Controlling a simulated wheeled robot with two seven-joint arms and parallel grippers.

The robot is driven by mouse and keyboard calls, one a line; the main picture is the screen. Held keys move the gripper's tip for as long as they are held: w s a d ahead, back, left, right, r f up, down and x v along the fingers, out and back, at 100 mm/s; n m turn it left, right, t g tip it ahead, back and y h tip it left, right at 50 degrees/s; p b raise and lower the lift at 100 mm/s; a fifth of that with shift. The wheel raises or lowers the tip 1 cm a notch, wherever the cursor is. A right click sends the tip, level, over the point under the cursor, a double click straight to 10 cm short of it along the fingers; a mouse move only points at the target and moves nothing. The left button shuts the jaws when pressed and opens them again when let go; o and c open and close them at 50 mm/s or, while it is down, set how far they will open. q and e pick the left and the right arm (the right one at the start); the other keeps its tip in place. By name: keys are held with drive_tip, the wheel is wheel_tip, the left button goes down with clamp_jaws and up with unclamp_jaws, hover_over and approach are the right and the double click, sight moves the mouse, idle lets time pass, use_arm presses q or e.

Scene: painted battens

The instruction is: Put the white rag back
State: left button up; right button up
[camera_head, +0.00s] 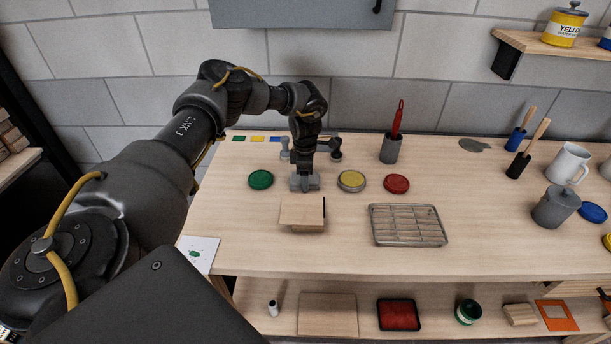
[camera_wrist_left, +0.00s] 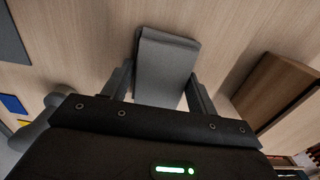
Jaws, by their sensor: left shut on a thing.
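My left gripper (camera_head: 305,182) is low over the workbench, between the green lid and the yellow lid. In the left wrist view the left gripper (camera_wrist_left: 163,90) is shut on the white rag (camera_wrist_left: 167,62). The rag looks pale grey and folded, with its far end sticking out past the fingers over the wood top. In the head view the rag is mostly hidden by the gripper. I cannot tell whether the rag touches the bench. My right gripper is not in view.
A raised wooden board (camera_head: 302,211) lies just in front of the gripper. A green lid (camera_head: 261,180), yellow lid (camera_head: 351,181), red lid (camera_head: 396,184) and wire rack (camera_head: 408,225) are nearby. A grey cup (camera_head: 390,149) holds a red-handled tool.

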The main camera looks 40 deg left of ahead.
use_arm(q)
drive_tip(key=o, duration=1)
drive_tip(key=shift+f, duration=0.15)
drive_tip(key=shift+o, duration=0.2)
drive_tip(key=shift+r, duration=0.35)
drive_tip(key=shift+w+r, duration=0.1)
drive_tip(key=shift+r, duration=0.25)
wheel_tip(320, 180, up, 11)
drive_tip(key=b, duration=0.3)
